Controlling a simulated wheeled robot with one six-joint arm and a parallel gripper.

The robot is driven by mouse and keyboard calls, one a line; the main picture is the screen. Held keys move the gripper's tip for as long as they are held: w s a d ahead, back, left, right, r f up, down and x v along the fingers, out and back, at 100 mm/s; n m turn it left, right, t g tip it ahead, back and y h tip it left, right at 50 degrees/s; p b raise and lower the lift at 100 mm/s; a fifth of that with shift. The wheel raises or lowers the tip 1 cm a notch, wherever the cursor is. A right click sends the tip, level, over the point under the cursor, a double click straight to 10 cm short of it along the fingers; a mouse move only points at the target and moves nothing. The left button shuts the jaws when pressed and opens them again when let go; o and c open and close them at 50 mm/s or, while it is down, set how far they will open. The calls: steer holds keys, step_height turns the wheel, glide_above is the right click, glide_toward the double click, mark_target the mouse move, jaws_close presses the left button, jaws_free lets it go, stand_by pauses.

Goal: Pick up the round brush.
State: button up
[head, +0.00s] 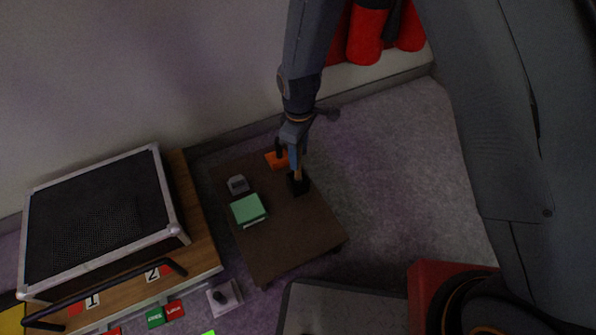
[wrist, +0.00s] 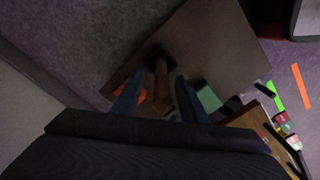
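The round brush (head: 298,184) stands near the back right edge of a low brown table (head: 290,235), its dark head down and its wooden handle up. In the wrist view its wooden handle (wrist: 161,88) rises between my two blue fingers, with the dark head beyond. My gripper (wrist: 158,80) is open, with a gap on each side of the handle. In the head view my gripper (head: 296,160) is right at the handle from above, and the fingers partly hide it.
An orange item with a dark top (head: 276,160) is close to the left of my gripper. A grey block (head: 238,184) and a green box (head: 249,209) are on the table's left. A mesh-topped case (head: 100,215) stands left. The table's front is clear.

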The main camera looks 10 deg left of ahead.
mark_target(297, 177)
step_height(297, 177, down, 5)
steer(key=shift+s+r+b, duration=0.1)
steer(key=shift+b, duration=1.1)
jaws_close()
